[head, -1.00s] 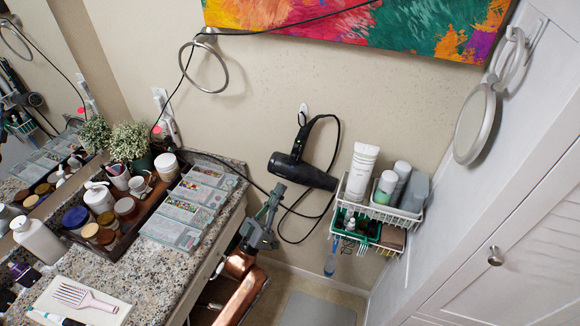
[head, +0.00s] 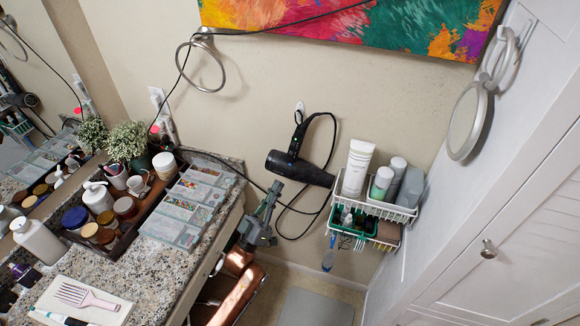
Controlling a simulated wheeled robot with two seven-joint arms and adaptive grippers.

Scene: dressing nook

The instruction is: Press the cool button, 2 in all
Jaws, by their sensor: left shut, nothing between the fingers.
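A black hair dryer (head: 300,168) hangs on the wall, its handle pointing up and its barrel pointing right. I cannot make out which spot is the cool button. My left gripper (head: 276,188) is shut and empty, its fingers pointing up just below the left end of the dryer's barrel. I cannot tell whether the fingertips touch the dryer. My right gripper is not in view.
A black cord (head: 333,150) loops beside the dryer. A white wire basket (head: 372,207) with bottles and a tube hangs to its right. The granite counter (head: 165,275) at left carries a tray of jars and clear boxes. A round mirror (head: 466,122) is at right.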

